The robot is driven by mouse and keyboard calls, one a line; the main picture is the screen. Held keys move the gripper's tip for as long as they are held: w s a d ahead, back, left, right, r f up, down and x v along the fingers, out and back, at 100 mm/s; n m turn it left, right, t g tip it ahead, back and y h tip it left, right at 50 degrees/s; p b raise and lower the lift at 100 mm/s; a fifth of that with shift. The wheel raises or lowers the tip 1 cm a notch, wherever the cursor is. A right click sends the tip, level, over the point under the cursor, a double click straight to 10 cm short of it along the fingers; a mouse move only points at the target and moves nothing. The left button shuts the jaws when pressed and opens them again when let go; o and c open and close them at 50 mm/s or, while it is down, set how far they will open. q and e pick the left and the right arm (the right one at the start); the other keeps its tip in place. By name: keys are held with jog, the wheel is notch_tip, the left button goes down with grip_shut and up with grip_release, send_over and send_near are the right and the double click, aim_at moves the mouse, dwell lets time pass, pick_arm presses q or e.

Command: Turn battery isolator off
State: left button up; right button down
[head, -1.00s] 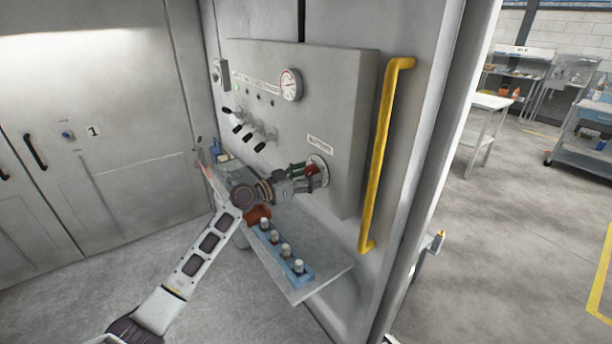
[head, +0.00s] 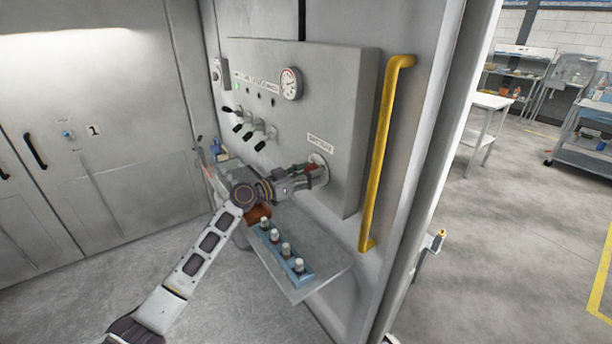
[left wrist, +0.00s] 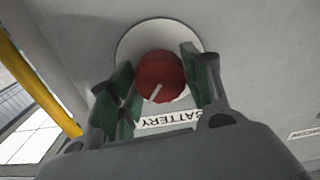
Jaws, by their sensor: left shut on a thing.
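The battery isolator is a red round knob (left wrist: 162,72) with a short white mark, on a pale round plate (left wrist: 126,42) in the left wrist view. In the head view its pale plate (head: 322,162) shows at the lower right of the grey panel, and the fingers hide most of the knob. My left gripper (left wrist: 158,80) is shut on the knob, one green-padded finger on each side. It also shows in the head view (head: 312,176), reaching in from the left. A BATTERY label (left wrist: 170,121) looks upside down in the wrist view. My right gripper is not in view.
The grey panel (head: 335,95) carries a gauge (head: 290,83) and several black-tipped levers (head: 248,133). A yellow handrail (head: 382,150) stands right of it. A shelf (head: 325,284) below holds a blue tray (head: 273,258) of small bottles.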

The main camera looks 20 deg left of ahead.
pick_arm(q)
jog(key=shift+r+n+p, duration=0.15)
jog(key=shift+n+p, duration=0.85)
jog(key=shift+n, duration=3.25)
jog(key=shift+r+n+p, duration=0.1)
jog(key=shift+n+p, duration=0.9)
jog(key=shift+n, duration=3.25)
jog(key=o, duration=1)
jog(key=shift+d, duration=0.1)
jog(key=shift+s, duration=0.1)
